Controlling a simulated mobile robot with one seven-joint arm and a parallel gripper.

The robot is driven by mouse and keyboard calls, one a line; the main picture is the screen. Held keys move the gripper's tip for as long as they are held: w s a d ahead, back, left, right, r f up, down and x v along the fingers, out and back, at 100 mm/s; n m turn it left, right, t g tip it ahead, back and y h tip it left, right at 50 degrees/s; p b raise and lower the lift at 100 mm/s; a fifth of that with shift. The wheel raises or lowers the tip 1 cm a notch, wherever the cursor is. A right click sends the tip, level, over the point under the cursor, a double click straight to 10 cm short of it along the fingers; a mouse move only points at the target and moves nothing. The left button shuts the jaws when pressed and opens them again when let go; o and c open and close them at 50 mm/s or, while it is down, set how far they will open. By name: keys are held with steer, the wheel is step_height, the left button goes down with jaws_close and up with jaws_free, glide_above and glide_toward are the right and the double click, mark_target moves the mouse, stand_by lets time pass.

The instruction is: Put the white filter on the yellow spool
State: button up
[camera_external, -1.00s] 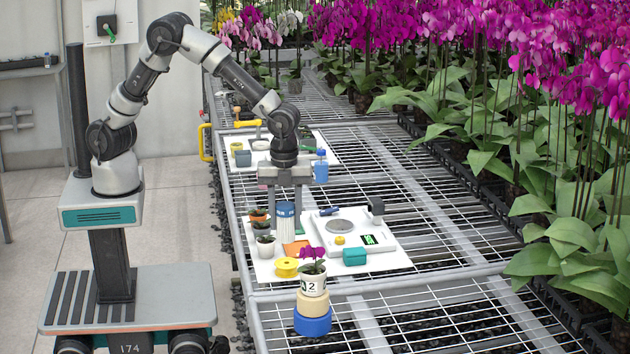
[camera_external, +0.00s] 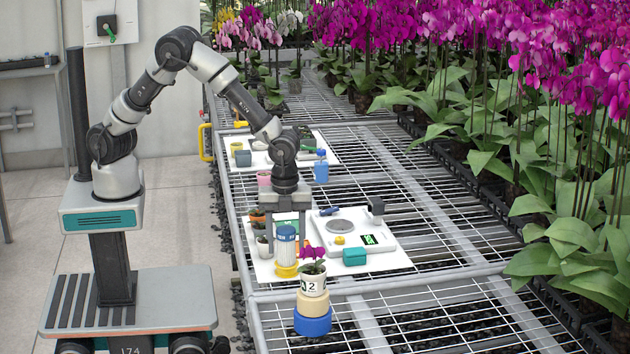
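The white filter (camera_external: 287,248) is an upright ribbed white cylinder with a blue band at its top. It stands between the fingers of my gripper (camera_external: 287,232), which appears shut on its upper part. The yellow spool (camera_external: 285,271) lies on the white board near its front left corner. The filter's lower end is right at the spool, and yellow shows around and below it. I cannot tell whether the filter bears fully on the spool.
A potted purple orchid marked 2 (camera_external: 313,283) stands close right of the spool on a cream and blue stack (camera_external: 312,322). A teal box (camera_external: 354,257) and a scale (camera_external: 352,235) are further right. Small pots (camera_external: 259,228) stand at the left.

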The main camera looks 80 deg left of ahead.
steer(key=shift+o, duration=0.3)
steer(key=shift+r, duration=0.15)
step_height(320, 180, up, 12)
steer(key=shift+r+p, duration=0.1)
steer(key=shift+p, duration=0.8)
